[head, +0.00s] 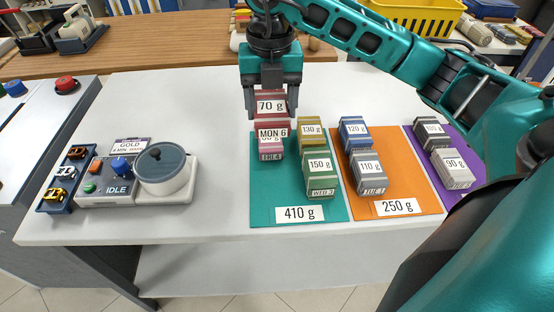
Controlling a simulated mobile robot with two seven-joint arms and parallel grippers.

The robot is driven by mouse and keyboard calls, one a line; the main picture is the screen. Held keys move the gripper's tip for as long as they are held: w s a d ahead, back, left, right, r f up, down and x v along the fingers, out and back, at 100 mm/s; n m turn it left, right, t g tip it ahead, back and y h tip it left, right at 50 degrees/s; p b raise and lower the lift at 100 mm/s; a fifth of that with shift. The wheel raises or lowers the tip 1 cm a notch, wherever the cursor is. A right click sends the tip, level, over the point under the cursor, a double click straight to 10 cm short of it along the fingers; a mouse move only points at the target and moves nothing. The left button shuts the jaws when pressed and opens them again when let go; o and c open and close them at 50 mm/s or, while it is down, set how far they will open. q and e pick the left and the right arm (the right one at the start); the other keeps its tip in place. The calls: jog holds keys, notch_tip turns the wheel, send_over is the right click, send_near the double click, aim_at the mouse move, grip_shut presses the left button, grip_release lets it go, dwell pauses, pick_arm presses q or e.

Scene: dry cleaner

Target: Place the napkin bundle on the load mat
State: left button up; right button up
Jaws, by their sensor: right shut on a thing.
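My right gripper (271,92) points down over the far left part of the teal load mat (265,190). It is shut on a red-and-white striped bundle (272,121) with labels "70 g" and "MON 6". The bundle partly hides a pink bundle (271,152) marked "FRI 4" on the teal mat; I cannot tell whether they touch. Also on the teal mat are an olive "130 g" bundle (311,143) and a green "150 g" bundle (319,181). The teal mat's tag reads "410 g". My left gripper is not in view.
The orange mat (384,189), tagged "250 g", holds blue "120 g" and grey "110 g" bundles. The purple mat (419,157) holds two grey bundles. A machine with a round lid (161,162) stands at left. White tabletop (190,95) is clear behind it.

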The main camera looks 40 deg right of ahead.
aim_at(273, 183)
notch_tip(273, 183, down, 20)
jog(key=shift+r+b, duration=0.15)
jog(key=shift+b, duration=0.2)
jog(key=o, duration=0.6)
jog(key=shift+f, duration=0.2)
jog(key=o, duration=0.5)
jog(key=shift+c, duration=0.2)
jog(key=shift+r, duration=0.1)
jog(key=shift+r, duration=0.25)
notch_tip(273, 183, up, 12)
jog(key=shift+f+p, duration=0.1)
jog(key=shift+p, duration=0.2)
